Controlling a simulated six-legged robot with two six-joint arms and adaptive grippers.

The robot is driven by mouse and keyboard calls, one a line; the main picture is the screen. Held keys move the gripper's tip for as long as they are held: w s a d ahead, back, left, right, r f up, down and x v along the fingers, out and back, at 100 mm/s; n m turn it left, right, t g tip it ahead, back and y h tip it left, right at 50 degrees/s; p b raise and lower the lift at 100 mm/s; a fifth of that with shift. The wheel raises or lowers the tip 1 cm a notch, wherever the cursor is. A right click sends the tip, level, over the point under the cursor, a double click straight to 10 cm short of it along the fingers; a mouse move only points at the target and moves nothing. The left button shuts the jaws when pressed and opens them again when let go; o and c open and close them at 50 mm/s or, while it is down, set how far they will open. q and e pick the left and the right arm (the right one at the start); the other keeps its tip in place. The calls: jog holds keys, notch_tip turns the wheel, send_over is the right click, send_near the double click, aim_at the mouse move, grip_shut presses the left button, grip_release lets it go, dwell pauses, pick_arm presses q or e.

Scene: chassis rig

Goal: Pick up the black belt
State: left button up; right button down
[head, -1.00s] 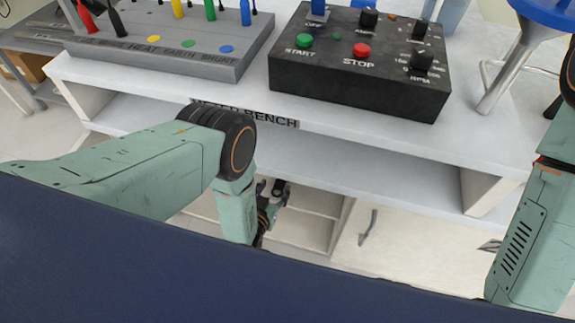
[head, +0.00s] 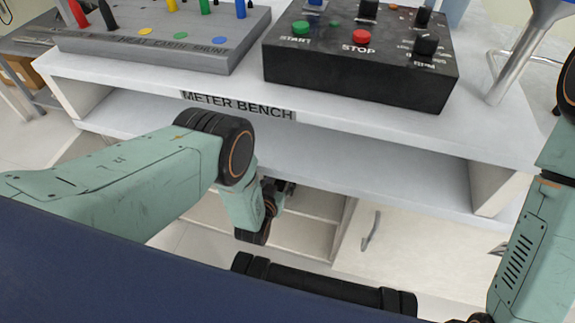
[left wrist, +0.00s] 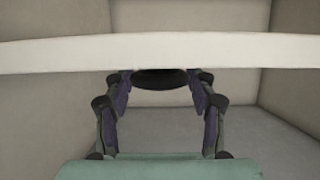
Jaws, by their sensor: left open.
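In the left wrist view, a dark, rounded black thing (left wrist: 160,78), which looks like the black belt, shows just under a pale shelf edge. The edge hides its upper part. My left gripper (left wrist: 160,92) is open, with one finger on each side of the dark thing; I cannot tell whether they touch it. In the head view my left gripper (head: 282,188) is small and partly hidden by its wrist, at the open shelves below the bench. I cannot make out the belt there. My right arm is at the right edge, and its gripper is not in view.
The white meter bench (head: 375,140) stands in front, with a pale shelf edge (left wrist: 60,54) close above my left fingers. A black control box (head: 360,75) and a grey panel (head: 150,55) stand on top. A cabinet door (head: 420,250) is right of the shelves.

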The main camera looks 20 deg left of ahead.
pick_arm(q)
jog(key=shift+c, duration=0.4)
grip_shut()
jog(key=shift+r, duration=0.2)
